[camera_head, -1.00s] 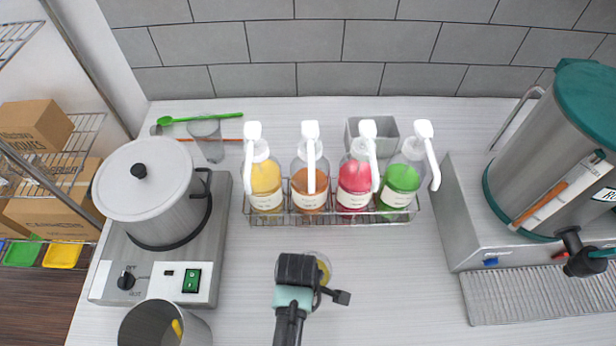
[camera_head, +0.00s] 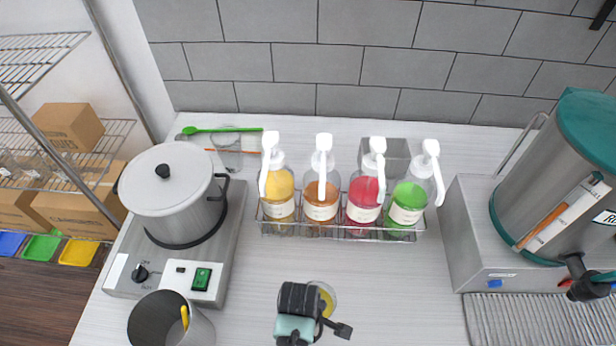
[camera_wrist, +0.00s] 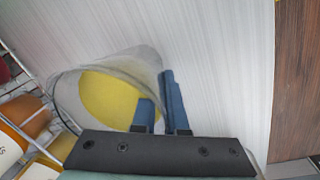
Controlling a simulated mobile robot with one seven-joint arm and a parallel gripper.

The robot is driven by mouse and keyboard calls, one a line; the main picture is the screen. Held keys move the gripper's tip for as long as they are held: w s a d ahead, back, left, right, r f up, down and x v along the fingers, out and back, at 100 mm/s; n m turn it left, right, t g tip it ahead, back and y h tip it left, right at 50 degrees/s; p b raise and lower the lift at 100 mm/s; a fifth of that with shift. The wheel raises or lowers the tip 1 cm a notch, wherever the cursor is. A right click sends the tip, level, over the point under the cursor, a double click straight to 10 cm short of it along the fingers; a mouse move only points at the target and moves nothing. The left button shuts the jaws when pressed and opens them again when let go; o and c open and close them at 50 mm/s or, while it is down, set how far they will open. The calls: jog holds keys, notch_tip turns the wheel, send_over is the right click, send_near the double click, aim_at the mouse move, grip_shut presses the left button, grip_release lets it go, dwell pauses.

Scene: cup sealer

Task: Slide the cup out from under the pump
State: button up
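The clear cup (camera_head: 328,298) with yellow contents stands on the counter in front of the pump rack, clear of the pump spouts. It also shows in the wrist view (camera_wrist: 100,97), left of my fingers. My gripper (camera_head: 302,300) is at the cup's near left side and hides part of it. In the wrist view my gripper (camera_wrist: 160,98) has its two blue fingers close together, one on each side of the cup wall, closed on it. Pump bottles with yellow (camera_head: 280,195), orange (camera_head: 321,200), red (camera_head: 364,200) and green (camera_head: 408,203) contents stand behind.
The bottles sit in a wire rack (camera_head: 340,232). A lidded pot (camera_head: 180,205) on a cooker is at left, with a metal container (camera_head: 165,325) in front. A steel dispenser (camera_head: 550,200) and drip tray (camera_head: 530,318) are at right. The counter (camera_head: 410,285) right of the cup is clear.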

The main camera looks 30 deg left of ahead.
jog(key=o, duration=0.3)
jog(key=shift+o, duration=0.2)
notch_tip(320, 180, up, 13)
jog(key=s+b, duration=0.1)
jog(key=b, duration=0.1)
jog(key=shift+s, duration=0.2)
dwell(0.5)
